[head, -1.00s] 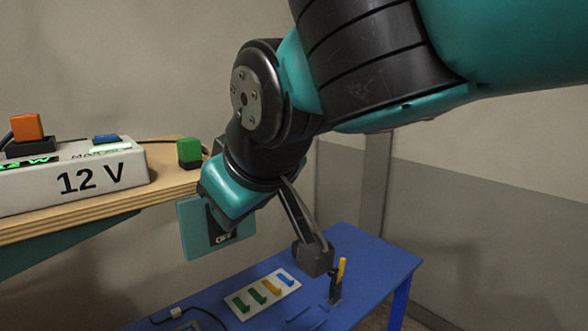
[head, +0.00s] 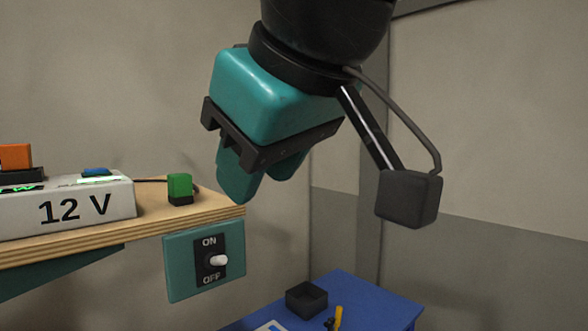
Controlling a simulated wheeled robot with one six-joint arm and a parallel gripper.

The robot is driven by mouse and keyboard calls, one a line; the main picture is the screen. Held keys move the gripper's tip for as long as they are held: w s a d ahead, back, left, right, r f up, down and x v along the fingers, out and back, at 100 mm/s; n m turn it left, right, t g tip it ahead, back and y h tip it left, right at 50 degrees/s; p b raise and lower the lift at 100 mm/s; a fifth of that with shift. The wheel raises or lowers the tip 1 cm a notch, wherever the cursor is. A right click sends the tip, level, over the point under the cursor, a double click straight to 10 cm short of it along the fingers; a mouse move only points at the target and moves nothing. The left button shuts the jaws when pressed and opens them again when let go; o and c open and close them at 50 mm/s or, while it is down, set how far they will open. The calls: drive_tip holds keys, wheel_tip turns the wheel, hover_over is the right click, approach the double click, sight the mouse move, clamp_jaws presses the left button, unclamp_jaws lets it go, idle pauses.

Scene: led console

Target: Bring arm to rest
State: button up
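My arm comes down from the top of the head view, bent at the wrist. My gripper (head: 263,190) hangs in the air right of the wooden shelf, above the teal switch panel (head: 176,268). Its teal fingers point down and show no object between them. The gap between the fingertips is not clear from this angle. The panel is marked ON and OFF and has a white toggle knob (head: 219,260). The knob sticks out toward me, and its setting is hard to tell.
The wooden shelf (head: 190,222) carries the white 12 V box (head: 75,203), an orange block (head: 15,157) and a green block (head: 179,186). The right side is free.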

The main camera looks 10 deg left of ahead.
drive_tip(key=w+d+f+m+g+h+b, duration=0.15)
drive_tip(key=d+f+b, duration=0.25)
drive_tip(key=d+f, duration=0.5)
drive_tip(key=w+d+f+m+g+h+b, duration=0.15)
drive_tip(key=d+f+b, duration=0.25)
drive_tip(key=f, duration=0.8)
drive_tip(key=s+d+f+m+g+y+b, duration=0.1)
drive_tip(key=s+d+f+b, duration=0.1)
drive_tip(key=s+d+f, duration=0.2)
drive_tip(key=s+d+f+m+g+b, duration=0.1)
drive_tip(key=s+d+f+g+b, duration=0.1)
drive_tip(key=f, duration=0.9)
drive_tip(key=s+d+b, duration=0.1)
drive_tip(key=s+d, duration=0.1)
drive_tip(key=s, duration=0.1)
drive_tip(key=shift+d+f+y, duration=0.3)
drive_tip(key=shift+d+y, duration=0.05)
drive_tip(key=shift+y, duration=0.05)
